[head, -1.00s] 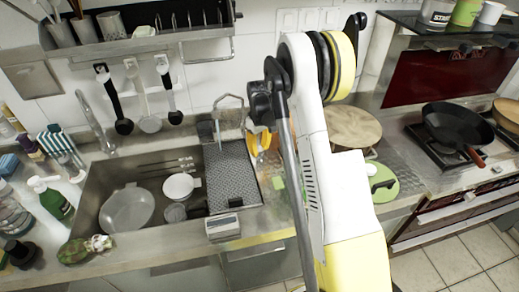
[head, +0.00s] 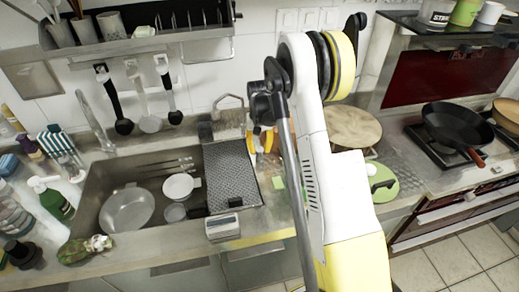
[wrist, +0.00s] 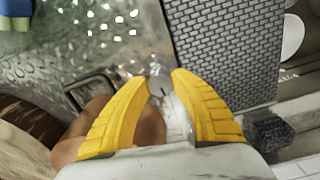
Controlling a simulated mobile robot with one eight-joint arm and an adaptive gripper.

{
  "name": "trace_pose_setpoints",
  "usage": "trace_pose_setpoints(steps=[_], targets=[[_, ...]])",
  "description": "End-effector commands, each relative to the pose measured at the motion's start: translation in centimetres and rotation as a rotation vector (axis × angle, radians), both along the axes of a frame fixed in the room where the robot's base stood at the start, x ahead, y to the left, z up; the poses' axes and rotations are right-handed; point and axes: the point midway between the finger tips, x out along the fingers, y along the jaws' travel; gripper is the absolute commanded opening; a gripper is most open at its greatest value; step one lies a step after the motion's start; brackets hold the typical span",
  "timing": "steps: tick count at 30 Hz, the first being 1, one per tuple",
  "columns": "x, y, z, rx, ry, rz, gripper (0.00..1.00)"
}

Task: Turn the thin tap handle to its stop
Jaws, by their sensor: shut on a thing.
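My gripper (head: 263,143) shows its yellow fingers in the head view, partly behind my arm, just right of the grey textured mat. In the wrist view, the two yellow fingers of my gripper (wrist: 162,83) close on a small, shiny grey thing (wrist: 160,91) between their tips. Most of that thing is hidden, and I cannot tell whether it is the thin tap handle. A slim silver tap spout (head: 94,120) rises behind the left side of the sink in the head view, far from my gripper. Its handle is not clear to see.
The sink (head: 95,190) holds a pan (head: 127,208) and bowls. The grey mat (head: 230,172) lies at its right. A round wooden board (head: 353,127) and a black frying pan (head: 457,126) stand right of my arm. Bottles crowd the left counter.

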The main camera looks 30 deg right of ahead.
Motion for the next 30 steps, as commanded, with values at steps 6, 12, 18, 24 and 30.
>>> trace_pose_setpoints(steps=[6,12,18,24,30], targets=[[0.02,-0.02,0.0,0.0,-0.001,-0.093,0.0],[0.02,-0.02,0.0,0.0,-0.001,-0.134,0.0],[0.03,-0.03,0.0,0.0,-0.001,-0.142,0.0],[0.03,-0.03,0.0,0.0,-0.001,-0.141,0.0],[0.02,-0.02,0.0,0.0,-0.001,-0.14,0.53]])
